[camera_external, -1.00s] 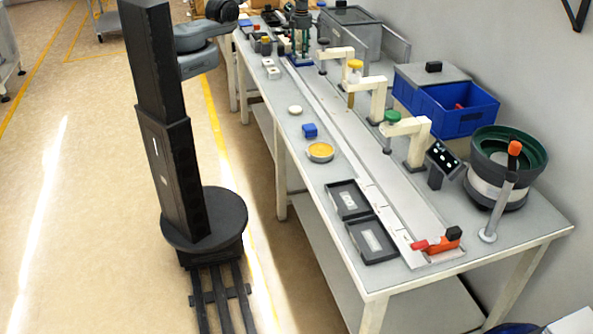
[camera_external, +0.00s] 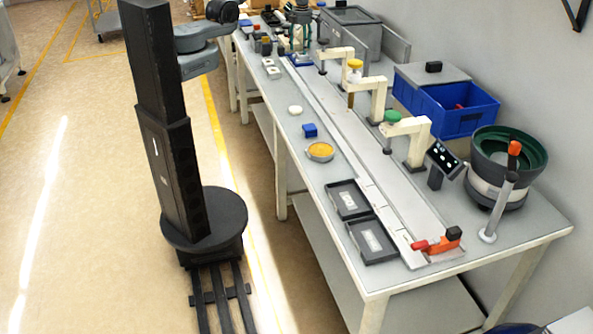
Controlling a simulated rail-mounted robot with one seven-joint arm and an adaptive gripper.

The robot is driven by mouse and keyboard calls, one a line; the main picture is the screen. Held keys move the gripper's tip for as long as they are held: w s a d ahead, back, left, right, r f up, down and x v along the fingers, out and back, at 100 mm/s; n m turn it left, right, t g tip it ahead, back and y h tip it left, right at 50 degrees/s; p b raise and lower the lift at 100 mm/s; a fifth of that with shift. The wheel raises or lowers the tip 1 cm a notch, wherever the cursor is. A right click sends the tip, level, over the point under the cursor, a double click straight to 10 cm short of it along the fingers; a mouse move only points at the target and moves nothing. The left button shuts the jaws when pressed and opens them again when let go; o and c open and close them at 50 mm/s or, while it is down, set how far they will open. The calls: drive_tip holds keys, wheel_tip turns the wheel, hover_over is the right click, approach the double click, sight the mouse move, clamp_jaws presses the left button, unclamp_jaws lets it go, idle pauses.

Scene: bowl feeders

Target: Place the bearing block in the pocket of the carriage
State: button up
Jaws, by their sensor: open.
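My gripper (camera_external: 300,38) is at the far end of the bench, small in the picture, pointing down with its jaws open. It is over or just beside a small blue base (camera_external: 300,60) at the far end of the long pale rail; this may be the carriage, but its pocket cannot be made out. I cannot tell which part is the bearing block. Small pale blocks (camera_external: 274,73) lie left of the rail, and a blue block (camera_external: 310,131) sits nearer. No held part can be made out at my gripper.
Cream arched posts (camera_external: 416,140) stand along the right of the rail (camera_external: 372,155). A blue bin (camera_external: 460,125) and a green-rimmed bowl feeder (camera_external: 535,150) are behind them. Two dark trays (camera_external: 372,256) and a round orange-topped dish (camera_external: 320,152) lie left. A red-orange clamp (camera_external: 437,243) sits at the near end.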

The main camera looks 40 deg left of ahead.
sight(301, 58)
wheel_tip(301, 58, up, 10)
drive_tip(key=shift+f, duration=0.2)
